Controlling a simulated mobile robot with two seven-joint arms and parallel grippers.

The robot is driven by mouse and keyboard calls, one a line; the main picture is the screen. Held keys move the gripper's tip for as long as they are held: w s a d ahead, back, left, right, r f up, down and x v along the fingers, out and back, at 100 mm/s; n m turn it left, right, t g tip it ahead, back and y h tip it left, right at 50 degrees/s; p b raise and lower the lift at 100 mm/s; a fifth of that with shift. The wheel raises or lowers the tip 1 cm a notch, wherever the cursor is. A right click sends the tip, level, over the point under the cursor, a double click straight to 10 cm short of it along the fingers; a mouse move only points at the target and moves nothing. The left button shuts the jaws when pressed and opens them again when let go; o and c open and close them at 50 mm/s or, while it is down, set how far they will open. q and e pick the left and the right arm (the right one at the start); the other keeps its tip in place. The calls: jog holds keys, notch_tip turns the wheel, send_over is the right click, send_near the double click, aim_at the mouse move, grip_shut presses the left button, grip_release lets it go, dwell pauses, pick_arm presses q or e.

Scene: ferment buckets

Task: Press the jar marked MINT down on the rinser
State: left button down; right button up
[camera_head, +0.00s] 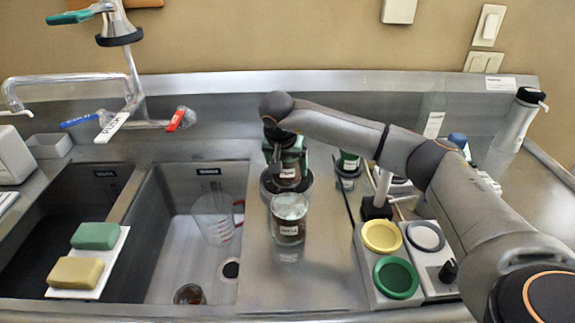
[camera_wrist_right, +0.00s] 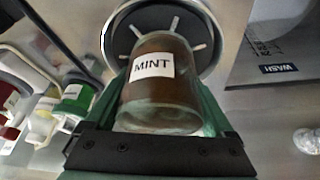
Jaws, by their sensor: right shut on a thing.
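The jar marked MINT (camera_wrist_right: 158,88) is clear glass with brown matter inside and a white label. My right gripper (camera_head: 286,155) is shut on it, with a green finger on each side in the right wrist view. The rinser (camera_head: 268,188), a round dark dish with pale spokes, lies directly at the jar's far end; its rim and spokes also show in the right wrist view (camera_wrist_right: 208,53). The jar is lined up with the rinser's middle; I cannot tell whether it presses on it. My left gripper is not in view.
A second labelled glass jar (camera_head: 289,225) stands on the counter just in front of the rinser. A sink (camera_head: 165,245) with a measuring jug (camera_head: 213,220) lies to the left. Yellow (camera_head: 381,236) and green (camera_head: 396,278) round pads sit to the right under my arm.

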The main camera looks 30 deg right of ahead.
jog(key=shift+f, duration=0.55)
jog(key=shift+r, duration=0.15)
dwell(1.4)
notch_tip(320, 180, up, 8)
jog(key=p, duration=0.6)
dwell(0.7)
